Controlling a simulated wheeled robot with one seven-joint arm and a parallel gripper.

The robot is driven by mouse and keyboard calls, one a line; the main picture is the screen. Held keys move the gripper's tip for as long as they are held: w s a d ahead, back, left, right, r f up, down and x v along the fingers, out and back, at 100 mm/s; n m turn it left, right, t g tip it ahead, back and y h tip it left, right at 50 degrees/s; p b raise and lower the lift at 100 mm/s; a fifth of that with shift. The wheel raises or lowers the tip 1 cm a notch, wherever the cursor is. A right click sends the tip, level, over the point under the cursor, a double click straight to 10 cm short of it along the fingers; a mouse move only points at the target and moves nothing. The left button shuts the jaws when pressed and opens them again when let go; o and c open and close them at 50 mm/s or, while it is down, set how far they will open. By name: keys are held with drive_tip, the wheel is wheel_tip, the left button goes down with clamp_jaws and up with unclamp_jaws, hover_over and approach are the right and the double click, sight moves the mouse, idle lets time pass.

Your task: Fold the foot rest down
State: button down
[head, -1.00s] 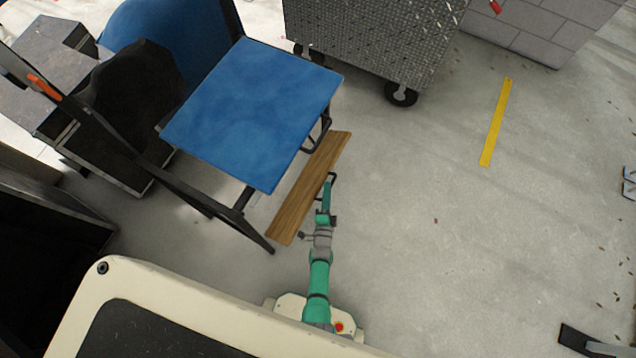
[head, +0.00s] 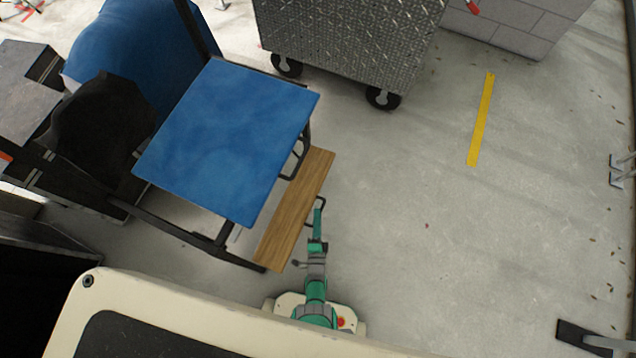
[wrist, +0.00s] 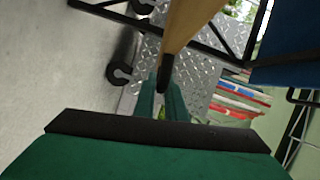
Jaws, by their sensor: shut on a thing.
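The wooden foot rest (head: 295,210) is a long board along the front of the blue seat (head: 225,140). A thin black handle loop sits at the board's right edge. My gripper (head: 318,209) is at this loop, just right of the board. In the wrist view my green fingers (wrist: 163,98) are closed around the black handle (wrist: 166,72) at the end of the wooden board (wrist: 188,22). The fingers partly hide the handle there. The board's exact tilt is hard to tell from above.
A metal tread-plate cart (head: 350,45) on black wheels stands behind the seat. A dark box (head: 25,85) lies at far left. The floor to the right is open, with a yellow strip (head: 481,120). My pale body edge fills the lower left.

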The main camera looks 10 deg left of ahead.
drive_tip(key=shift+w, duration=0.15)
drive_tip(key=c, duration=2.1)
unclamp_jaws()
drive_tip(key=shift+w, duration=0.1)
drive_tip(key=v, duration=1.1)
